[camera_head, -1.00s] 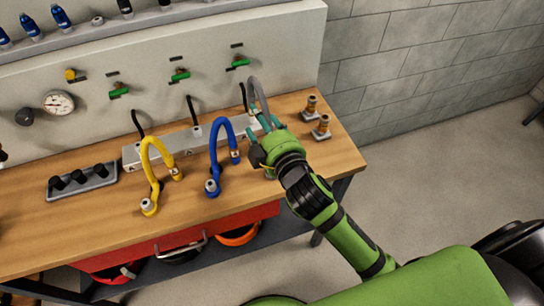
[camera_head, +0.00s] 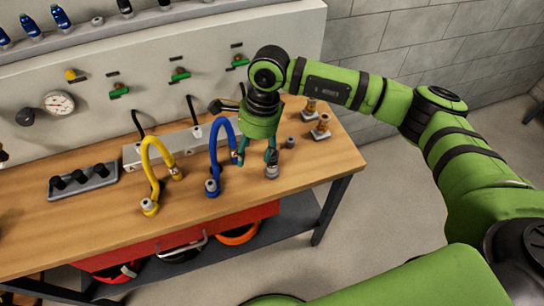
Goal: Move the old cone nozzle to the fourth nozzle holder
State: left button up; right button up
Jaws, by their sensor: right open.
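My right gripper (camera_head: 257,162) points down over the right part of the wooden bench, its two teal fingers spread apart. One finger is by the blue hose (camera_head: 216,135). The other is just above a small grey metal fitting (camera_head: 272,172) on the bench; I cannot tell whether they touch. A small grey piece (camera_head: 290,142) stands to the right of the gripper. Two brass-coloured nozzles (camera_head: 311,106) stand on grey bases at the bench's right end. I cannot tell which piece is the old cone nozzle or which is the fourth holder. My left gripper is not in view.
A yellow hose (camera_head: 148,160) stands left of the blue one, by a grey metal block (camera_head: 130,153). A dark tray with black knobs (camera_head: 104,182) lies at left. A wall shelf (camera_head: 82,28) holds several blue and black nozzles. The bench's front strip (camera_head: 60,240) is clear.

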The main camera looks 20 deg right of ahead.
aim_at(272, 158)
jog(key=d, duration=0.1)
jog(key=w+d+h, duration=0.1)
jog(key=d, duration=0.1)
jog(key=d+r+h, duration=0.1)
jog(key=d, duration=0.1)
jog(key=shift+w+d, duration=0.25)
jog(key=shift+w, duration=0.15)
jog(key=shift+a+f, duration=0.1)
jog(key=shift+f, duration=0.05)
jog(key=shift+f+b, duration=0.3)
jog(key=shift+f, duration=0.2)
notch_tip(272, 158, down, 7)
jog(key=b, duration=0.4)
jog(key=shift+b, duration=0.4)
jog(key=shift+f+b, duration=0.5)
jog(key=shift+b, duration=0.1)
jog(key=shift+r, duration=0.1)
jog(key=shift+b, duration=0.6)
